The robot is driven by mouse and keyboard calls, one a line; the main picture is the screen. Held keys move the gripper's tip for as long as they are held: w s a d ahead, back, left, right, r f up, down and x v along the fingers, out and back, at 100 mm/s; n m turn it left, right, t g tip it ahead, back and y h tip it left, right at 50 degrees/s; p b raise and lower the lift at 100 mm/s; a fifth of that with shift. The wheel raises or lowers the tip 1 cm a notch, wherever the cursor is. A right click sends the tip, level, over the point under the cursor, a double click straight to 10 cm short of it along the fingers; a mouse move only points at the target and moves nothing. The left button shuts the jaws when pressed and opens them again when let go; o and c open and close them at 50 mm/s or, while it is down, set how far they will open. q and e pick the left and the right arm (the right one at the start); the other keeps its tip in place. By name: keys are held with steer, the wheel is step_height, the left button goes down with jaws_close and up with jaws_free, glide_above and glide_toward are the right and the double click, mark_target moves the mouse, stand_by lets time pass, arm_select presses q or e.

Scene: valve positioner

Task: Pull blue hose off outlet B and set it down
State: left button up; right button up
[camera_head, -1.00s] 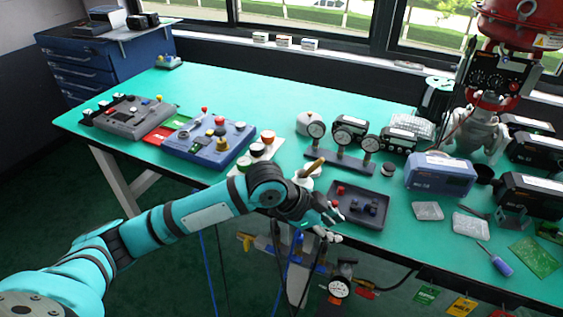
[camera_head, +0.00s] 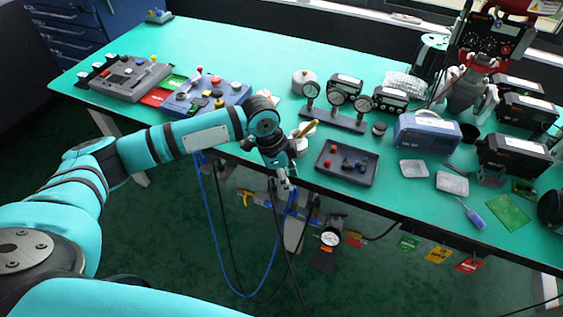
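The blue hose (camera_head: 216,225) hangs in a long loop below the table's front edge. Its right side rises towards a small assembly of fittings (camera_head: 262,198) under the table. The outlets there are small and partly behind my gripper, so I cannot tell which is B or where the hose ends. My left gripper (camera_head: 287,186) points down at the front edge, just above or in front of this assembly. Its fingers are too small to show whether they are open or shut. My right gripper is not in view.
A gauge (camera_head: 330,238) and black hoses hang beside the assembly. Coloured tags (camera_head: 438,254) hang along the edge to the right. On the green table (camera_head: 270,55), a dark tray (camera_head: 346,176) of small parts stands near my gripper. The floor below is mostly clear.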

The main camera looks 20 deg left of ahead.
mark_target(294, 192)
arm_select(q)
steer(key=x, duration=0.8)
steer(key=shift+d+f, duration=0.1)
steer(key=shift+f, duration=0.1)
jaws_close()
